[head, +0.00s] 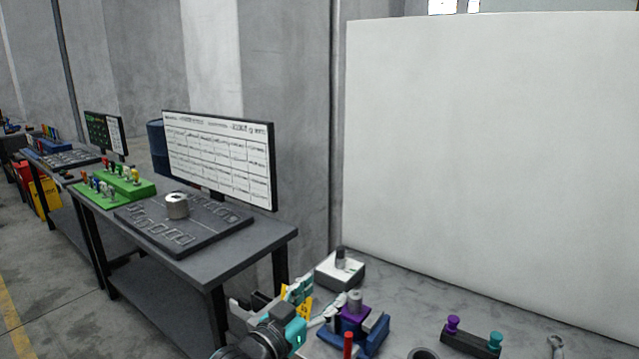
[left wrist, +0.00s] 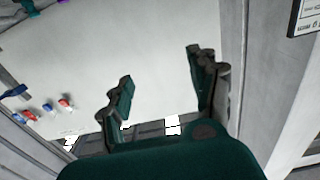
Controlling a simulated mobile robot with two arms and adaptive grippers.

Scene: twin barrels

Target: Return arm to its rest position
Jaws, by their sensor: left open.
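My left gripper (head: 316,300) shows at the bottom middle of the head view, above the near work surface (head: 405,300). Its teal body and dark arm come in from the bottom edge. In the left wrist view the two dark green fingers of the left gripper (left wrist: 160,66) are spread apart with nothing between them. A pale panel fills the background behind them. My right gripper is not in view.
Close to the left gripper are a blue and purple fixture (head: 370,332) with a grey cylinder and a white box (head: 340,271) with a knob. A dark block (head: 470,342) with purple and teal pegs stands right. A large white panel (head: 490,140) rises behind.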

